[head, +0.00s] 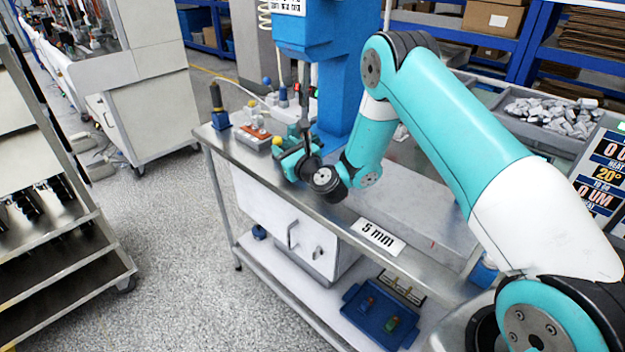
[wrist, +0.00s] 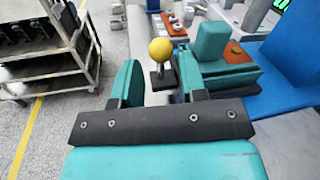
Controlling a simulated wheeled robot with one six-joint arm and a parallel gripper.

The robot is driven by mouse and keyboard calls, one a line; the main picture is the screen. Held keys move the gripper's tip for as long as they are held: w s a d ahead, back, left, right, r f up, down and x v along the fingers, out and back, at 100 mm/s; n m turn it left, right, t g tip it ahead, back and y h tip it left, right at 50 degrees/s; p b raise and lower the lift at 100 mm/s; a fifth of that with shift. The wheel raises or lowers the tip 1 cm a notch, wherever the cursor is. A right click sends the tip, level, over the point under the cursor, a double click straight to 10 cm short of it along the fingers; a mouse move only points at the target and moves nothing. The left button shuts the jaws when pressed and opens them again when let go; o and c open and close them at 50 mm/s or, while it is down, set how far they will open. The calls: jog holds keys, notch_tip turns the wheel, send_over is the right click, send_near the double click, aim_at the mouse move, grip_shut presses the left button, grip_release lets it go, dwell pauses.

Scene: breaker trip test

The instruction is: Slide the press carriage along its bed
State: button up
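A blue press (head: 341,85) stands on the steel bench. A teal block (wrist: 232,78) with an orange top piece, which looks like the press carriage, sits beside the press's blue base in the wrist view. A yellow ball knob (wrist: 161,50) on a dark stem stands just left of it; it also shows in the head view (head: 277,141). My gripper (head: 296,152) is low over the bench at the press. In the wrist view my gripper (wrist: 160,84) is open, with the knob beyond the gap between its fingers. No contact is visible. The bed is mostly hidden.
An orange-topped box (head: 256,138) and a black-handled tool on a blue base (head: 219,118) stand at the bench's left end. A "5 mm" plate (head: 377,237) lies at the front edge. A bin of metal parts (head: 555,115) is at the right. A rack (head: 60,240) stands left, across open floor.

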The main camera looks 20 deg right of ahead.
jog(key=s+d+b, duration=0.2)
jog(key=s+b, duration=1)
jog(key=b, duration=0.3)
jog(key=shift+s+d+b, duration=0.15)
jog(key=shift+d+b, duration=0.05)
jog(key=shift+b, duration=0.1)
jog(key=shift+r, duration=0.1)
